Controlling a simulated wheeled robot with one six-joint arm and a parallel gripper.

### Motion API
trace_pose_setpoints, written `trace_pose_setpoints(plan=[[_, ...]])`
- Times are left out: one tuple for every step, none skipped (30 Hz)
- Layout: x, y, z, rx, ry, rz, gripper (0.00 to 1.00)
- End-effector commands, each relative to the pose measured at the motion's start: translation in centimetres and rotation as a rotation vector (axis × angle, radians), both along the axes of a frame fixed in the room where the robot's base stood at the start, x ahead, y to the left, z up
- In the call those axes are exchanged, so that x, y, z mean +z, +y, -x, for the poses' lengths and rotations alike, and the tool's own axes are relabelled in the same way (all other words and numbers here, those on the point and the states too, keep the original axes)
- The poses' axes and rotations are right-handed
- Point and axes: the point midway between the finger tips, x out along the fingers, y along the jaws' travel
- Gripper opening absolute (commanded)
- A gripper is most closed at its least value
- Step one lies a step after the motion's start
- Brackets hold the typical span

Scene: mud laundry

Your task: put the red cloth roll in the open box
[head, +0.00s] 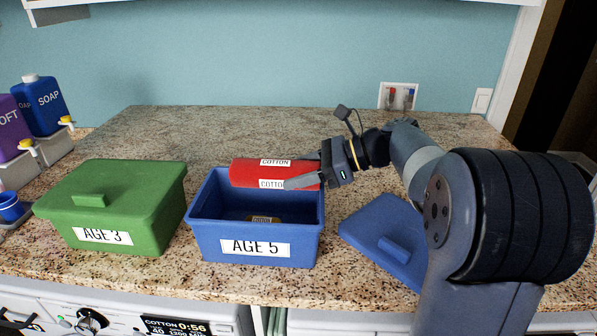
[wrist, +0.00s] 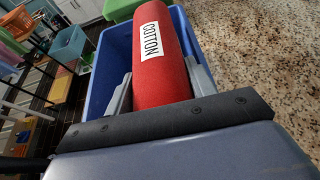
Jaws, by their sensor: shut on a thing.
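The red cloth roll (head: 247,173) with white COTTON labels is held level above the rear part of the open blue box (head: 213,240), which is labelled AGE 5. My gripper (head: 305,182) is shut on the roll near its right end. In the wrist view the roll (wrist: 160,62) lies between my two fingers (wrist: 161,90), with the blue box (wrist: 100,72) below and around it. Inside the box a small yellowish item (head: 262,219) with a label shows on the floor, partly hidden.
A closed green box (head: 130,205) labelled AGE 3 stands to the left. A blue lid (head: 375,232) lies on the counter (head: 330,283) to the right. Soap bottles (head: 45,108) stand at far left. A wall outlet box (head: 398,97) is behind my arm.

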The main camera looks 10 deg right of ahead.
Motion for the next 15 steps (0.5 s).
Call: trace_pose_setpoints(plan=[[-0.08,0.01,0.00,-0.001,-0.001,-0.001,0.27],[-0.09,0.01,0.00,0.000,-0.002,-0.001,0.27],[-0.07,0.00,0.00,0.000,-0.002,-0.001,0.27],[-0.07,0.00,0.00,0.000,-0.002,-0.001,0.27],[-0.06,0.01,0.00,0.000,-0.002,-0.001,0.27],[-0.06,0.01,0.00,0.000,-0.002,-0.001,0.27],[-0.07,0.00,0.00,0.000,-0.002,-0.001,0.27],[-0.10,0.00,0.00,0.000,-0.002,-0.001,0.27],[-0.20,0.00,0.00,0.000,-0.001,-0.001,0.27],[-0.30,0.01,0.00,0.000,-0.001,-0.001,0.27],[-0.38,0.00,0.00,0.000,-0.001,-0.001,0.27],[-0.50,0.00,-0.01,0.000,-0.001,-0.001,0.27],[-0.59,0.00,-0.01,0.000,-0.001,-0.001,0.27],[-0.67,0.00,-0.01,0.000,-0.001,-0.001,0.27],[-0.79,0.01,-0.01,0.000,-0.001,-0.001,0.27]])
